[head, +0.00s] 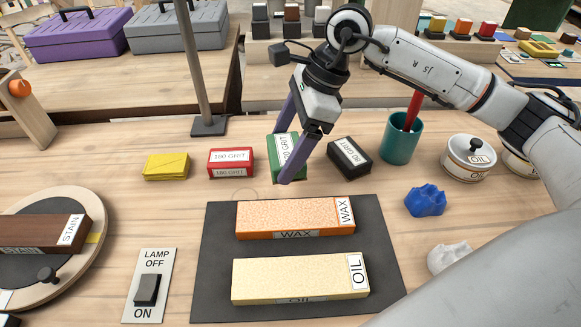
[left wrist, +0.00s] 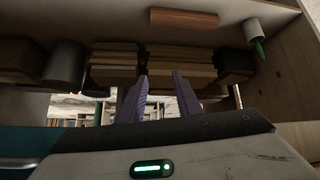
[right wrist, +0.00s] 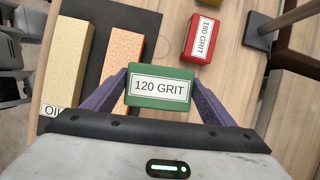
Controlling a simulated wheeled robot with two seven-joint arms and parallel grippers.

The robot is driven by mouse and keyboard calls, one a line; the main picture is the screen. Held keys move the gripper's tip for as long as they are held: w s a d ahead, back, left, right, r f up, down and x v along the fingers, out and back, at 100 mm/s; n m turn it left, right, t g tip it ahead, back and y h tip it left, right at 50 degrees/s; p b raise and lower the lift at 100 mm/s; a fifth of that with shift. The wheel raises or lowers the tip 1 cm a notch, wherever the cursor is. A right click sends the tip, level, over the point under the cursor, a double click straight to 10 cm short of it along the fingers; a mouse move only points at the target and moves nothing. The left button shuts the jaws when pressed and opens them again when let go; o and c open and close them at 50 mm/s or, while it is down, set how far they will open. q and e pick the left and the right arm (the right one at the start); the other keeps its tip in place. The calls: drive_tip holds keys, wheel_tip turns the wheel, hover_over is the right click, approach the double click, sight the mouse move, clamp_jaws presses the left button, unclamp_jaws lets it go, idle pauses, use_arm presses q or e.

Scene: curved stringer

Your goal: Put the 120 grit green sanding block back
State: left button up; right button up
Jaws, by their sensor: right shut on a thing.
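The green sanding block (head: 274,158) has a white 120 GRIT label, which I read in full in the right wrist view (right wrist: 162,88). My right gripper (head: 288,152) is shut on it, with one purple finger on each side. The block is between the red and black blocks, beyond the dark mat; I cannot tell whether it touches the bench. The red 180 GRIT block (head: 231,163) also shows in the right wrist view (right wrist: 203,38). The black 80 GRIT block (head: 349,158) is just right of my right gripper. My left gripper (left wrist: 160,75) is empty, its fingers apart, facing shelves.
A yellow block (head: 166,166) lies left of the red one. The dark mat (head: 218,228) holds the WAX stone (head: 290,215) and OIL stone (head: 300,275). A teal cup (head: 402,142), blue lump (head: 425,201) and lamp post (head: 208,125) stand nearby. The lamp switch (head: 147,289) is front left.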

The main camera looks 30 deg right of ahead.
drive_tip(key=w+d+r+m+t+h+b, duration=0.15)
drive_tip(key=w+d+m+t+h, duration=0.3)
drive_tip(key=m, duration=1.05)
drive_tip(key=shift+g, duration=0.65)
drive_tip(key=f, duration=0.3)
drive_tip(key=w+f, duration=0.1)
drive_tip(key=f, duration=0.5)
drive_tip(key=shift+w+a+f, duration=0.1)
drive_tip(key=shift+w+f, duration=0.05)
drive_tip(key=shift+f, duration=0.05)
drive_tip(key=shift+f, duration=0.1)
drive_tip(key=o, duration=1)
